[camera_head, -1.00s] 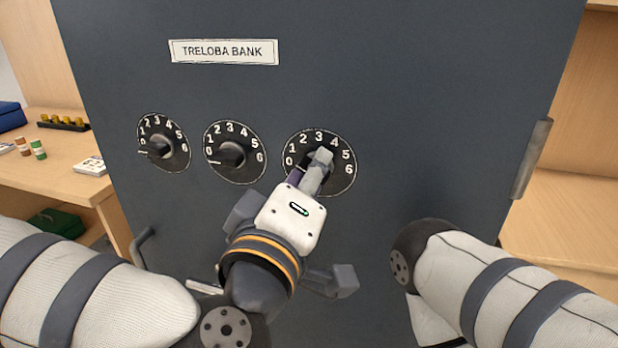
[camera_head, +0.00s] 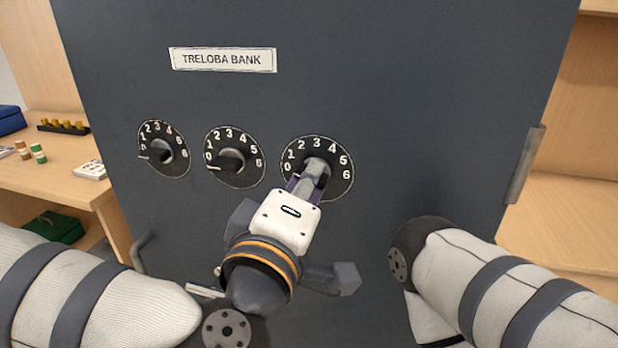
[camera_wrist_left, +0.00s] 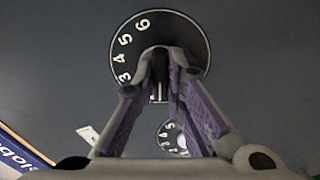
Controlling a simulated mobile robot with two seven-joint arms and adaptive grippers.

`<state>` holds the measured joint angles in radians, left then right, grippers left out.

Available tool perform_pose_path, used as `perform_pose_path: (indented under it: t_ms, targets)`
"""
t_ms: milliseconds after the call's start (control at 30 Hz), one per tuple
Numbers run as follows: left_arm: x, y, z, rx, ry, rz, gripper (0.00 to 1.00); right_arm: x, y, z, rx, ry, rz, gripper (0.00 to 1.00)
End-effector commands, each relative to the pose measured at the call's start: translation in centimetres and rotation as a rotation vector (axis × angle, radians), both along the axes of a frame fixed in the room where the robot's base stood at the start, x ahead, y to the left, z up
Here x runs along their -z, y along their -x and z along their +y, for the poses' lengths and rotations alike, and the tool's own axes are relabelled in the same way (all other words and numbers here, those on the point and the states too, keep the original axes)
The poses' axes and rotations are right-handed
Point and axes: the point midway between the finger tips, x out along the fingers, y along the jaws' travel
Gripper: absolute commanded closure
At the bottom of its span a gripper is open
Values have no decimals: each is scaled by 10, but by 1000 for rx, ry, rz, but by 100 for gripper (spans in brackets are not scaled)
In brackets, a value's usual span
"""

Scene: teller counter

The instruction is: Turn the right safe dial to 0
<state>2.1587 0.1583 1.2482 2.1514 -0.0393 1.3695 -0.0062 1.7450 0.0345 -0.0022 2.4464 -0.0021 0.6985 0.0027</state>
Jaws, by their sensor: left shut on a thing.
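The right safe dial (camera_head: 338,180) is a round black plate with white numbers 0 to 6 on the dark grey safe door. It also shows in the left wrist view (camera_wrist_left: 195,40), seen turned. My left gripper (camera_head: 314,172) is in front of the dial, its fingers shut on the knob at the centre. In the left wrist view the two purple-padded fingers (camera_wrist_left: 165,75) close around the knob. The fingers hide most of the knob, so I cannot tell which number it points to. My right gripper is out of view; only a part of my right arm shows.
The middle dial (camera_head: 247,146) and left dial (camera_head: 178,146) are beside it, with knobs pointing left, near 0. A "TRELOBA BANK" plate (camera_head: 222,59) is above. A wooden desk (camera_head: 62,186) stands at left.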

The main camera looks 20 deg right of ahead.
Motion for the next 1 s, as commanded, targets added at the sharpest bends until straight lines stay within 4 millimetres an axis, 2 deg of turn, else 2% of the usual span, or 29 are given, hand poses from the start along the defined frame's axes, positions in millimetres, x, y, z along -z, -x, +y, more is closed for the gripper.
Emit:
perform_pose_path:
  t_ms: [500, 1000]
  targets:
    - [-1, 0, 0, 1, 262, 175, 100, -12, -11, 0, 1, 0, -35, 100]
    - [0, 0, 0, 1, 325, 219, 100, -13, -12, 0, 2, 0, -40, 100]
